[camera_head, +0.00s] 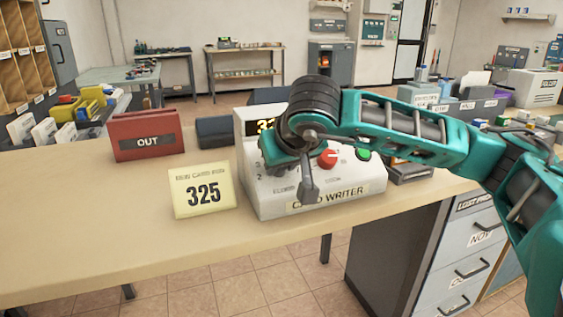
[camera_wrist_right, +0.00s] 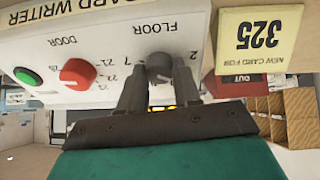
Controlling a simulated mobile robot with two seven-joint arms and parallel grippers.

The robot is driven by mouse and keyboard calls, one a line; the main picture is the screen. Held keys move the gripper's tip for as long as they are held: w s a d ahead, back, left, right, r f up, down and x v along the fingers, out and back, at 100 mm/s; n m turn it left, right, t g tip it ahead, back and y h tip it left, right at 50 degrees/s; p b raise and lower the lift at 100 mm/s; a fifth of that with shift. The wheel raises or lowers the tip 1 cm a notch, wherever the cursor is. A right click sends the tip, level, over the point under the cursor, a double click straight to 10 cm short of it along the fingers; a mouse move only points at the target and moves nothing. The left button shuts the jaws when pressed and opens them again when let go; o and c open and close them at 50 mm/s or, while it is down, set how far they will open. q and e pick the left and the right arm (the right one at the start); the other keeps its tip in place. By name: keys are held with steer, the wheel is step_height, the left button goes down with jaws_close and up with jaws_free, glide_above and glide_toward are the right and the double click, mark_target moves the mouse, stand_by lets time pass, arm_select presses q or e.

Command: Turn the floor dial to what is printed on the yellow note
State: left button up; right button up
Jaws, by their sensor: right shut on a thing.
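The yellow note (camera_head: 203,192) stands on the counter, left of the white card writer (camera_head: 330,196). It reads 325 under small print; in the right wrist view the note (camera_wrist_right: 259,38) is upside down and reads "NEW CARD FOR 325". In that view my right gripper (camera_wrist_right: 160,80) is shut on the grey floor dial (camera_wrist_right: 160,64), a finger on each side. The dial's pointer setting cannot be read. In the head view my right arm hides the dial and most of the display (camera_head: 265,125), where only a leading 3 shows clearly. My left gripper is not in view.
The red door knob (camera_head: 327,158) and green button (camera_head: 363,154) sit right of the floor dial on the same panel. A red OUT tray (camera_head: 147,135) stands behind the note. Grey bins (camera_head: 470,108) stand at right. The counter's left front is clear.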

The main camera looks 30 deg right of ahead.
steer(key=shift+f, duration=0.15)
steer(key=o, duration=1.1)
steer(key=shift+c, duration=0.2)
steer(key=p+v, duration=0.2)
steer(key=v, duration=1.1)
steer(key=shift+p, duration=0.3)
